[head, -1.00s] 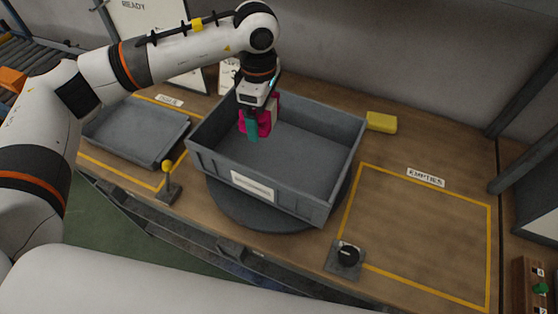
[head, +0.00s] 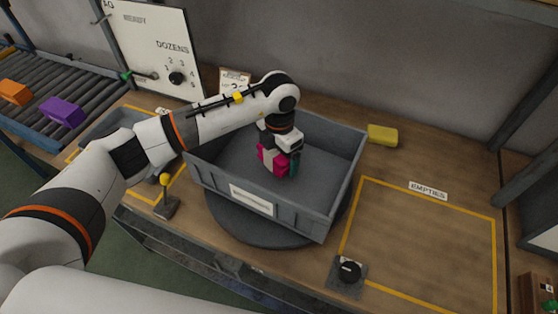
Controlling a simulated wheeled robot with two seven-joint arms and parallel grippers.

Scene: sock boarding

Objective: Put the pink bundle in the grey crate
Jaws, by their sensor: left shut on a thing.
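The grey crate (head: 331,206) is an open box with a blank white label on its front wall, standing on a round dark turntable (head: 245,222). My left gripper (head: 279,162) reaches down inside the crate and is shut on the pink bundle (head: 267,158), which has a pale band. My right gripper is not in view.
A shallow grey tray (head: 112,122) lies at the left, partly behind my arm. The outlined EMPTIES area (head: 425,240) is clear.

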